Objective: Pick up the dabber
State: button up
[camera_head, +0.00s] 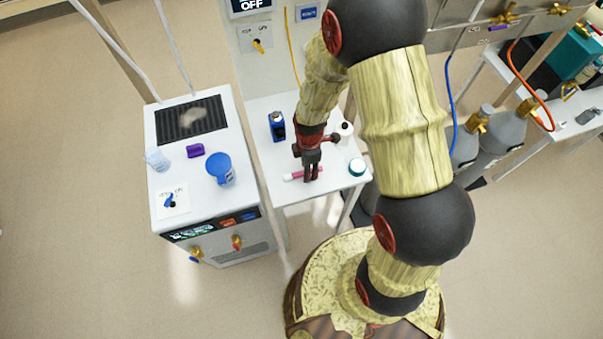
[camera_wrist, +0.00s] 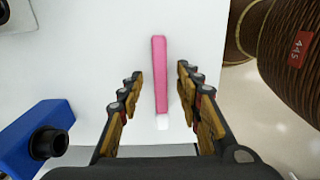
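A slim pink stick with a white end, which looks like the dabber, lies on the white table (camera_head: 280,105). In the head view the dabber (camera_head: 299,175) is partly hidden by my gripper (camera_head: 311,177). In the wrist view the dabber (camera_wrist: 160,72) runs up the picture between the two fingers of my gripper (camera_wrist: 159,76). The fingers are open, with a gap on each side of the dabber. My gripper is over the dabber and holds nothing. I cannot tell the exact height of the fingertips above the table.
A bench (camera_head: 190,230) with a blue cup (camera_head: 221,170) stands left.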

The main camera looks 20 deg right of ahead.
jog(key=shift+c, duration=1)
grip_shut()
jog(key=shift+r, duration=0.1)
jog(key=shift+r, duration=0.5)
jog(key=r, duration=0.2)
jog(key=p, duration=0.1)
jog(key=shift+s+d+r, duration=0.1)
jog(key=shift+s+r, duration=0.15)
jog(key=shift+r, duration=0.15)
jog(key=s+d+r+p, duration=0.2)
jog(key=s+d+r, duration=0.1)
jog(key=s+r, duration=0.6)
jog(key=s, duration=0.4)
jog(key=shift+d, duration=0.4)
